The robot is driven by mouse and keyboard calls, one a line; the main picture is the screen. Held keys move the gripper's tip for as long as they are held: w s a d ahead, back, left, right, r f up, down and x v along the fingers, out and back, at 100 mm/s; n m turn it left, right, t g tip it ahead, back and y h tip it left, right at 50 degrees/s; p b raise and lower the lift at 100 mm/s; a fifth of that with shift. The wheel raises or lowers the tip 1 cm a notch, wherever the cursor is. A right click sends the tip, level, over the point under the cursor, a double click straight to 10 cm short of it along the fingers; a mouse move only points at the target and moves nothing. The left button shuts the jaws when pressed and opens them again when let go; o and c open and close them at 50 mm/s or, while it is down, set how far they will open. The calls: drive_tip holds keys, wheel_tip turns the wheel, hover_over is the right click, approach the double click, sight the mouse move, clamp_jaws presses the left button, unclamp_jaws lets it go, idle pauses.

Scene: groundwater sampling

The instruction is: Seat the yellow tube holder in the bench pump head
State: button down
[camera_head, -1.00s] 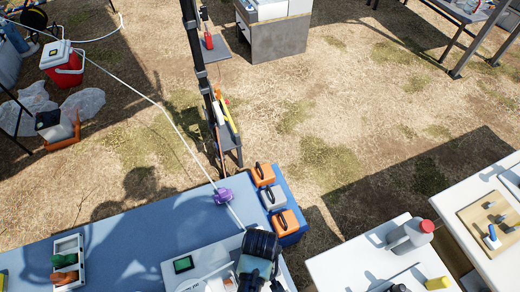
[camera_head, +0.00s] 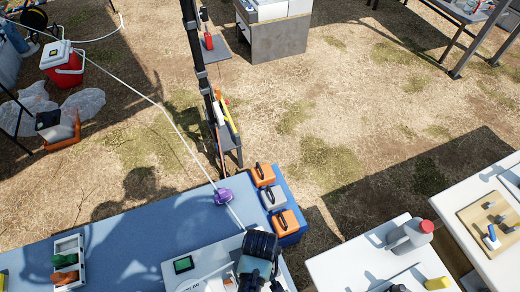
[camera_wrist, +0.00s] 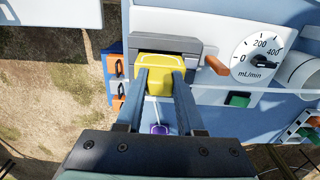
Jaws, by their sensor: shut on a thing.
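The yellow tube holder (camera_wrist: 160,71) is between my gripper's two fingers (camera_wrist: 160,80) in the wrist view. The fingers are shut on its sides. The grey bench pump head (camera_wrist: 165,45) lies directly beyond the holder, and the holder's far edge overlaps it in the picture. I cannot tell whether the holder is inside the head or only in front of it. An orange lever (camera_wrist: 216,65) is to the right of the head. In the head view my wrist (camera_head: 261,246) hides the holder and the pump head.
The pump's white mL/min dial (camera_wrist: 256,57) is to the right. A purple object (camera_head: 223,196) sits on the blue bench (camera_head: 140,230), with a white line running through it. Orange and grey cases (camera_head: 274,198) stand at the bench edge. Another yellow object (camera_head: 437,283) is on the right table.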

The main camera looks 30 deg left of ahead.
drive_tip(key=shift+f+b, duration=1.95)
drive_tip(key=shift+f, duration=0.9)
drive_tip(key=shift+c, duration=2.2)
unclamp_jaws()
wheel_tip(320, 180, up, 13)
drive_tip(key=shift+b, duration=0.4)
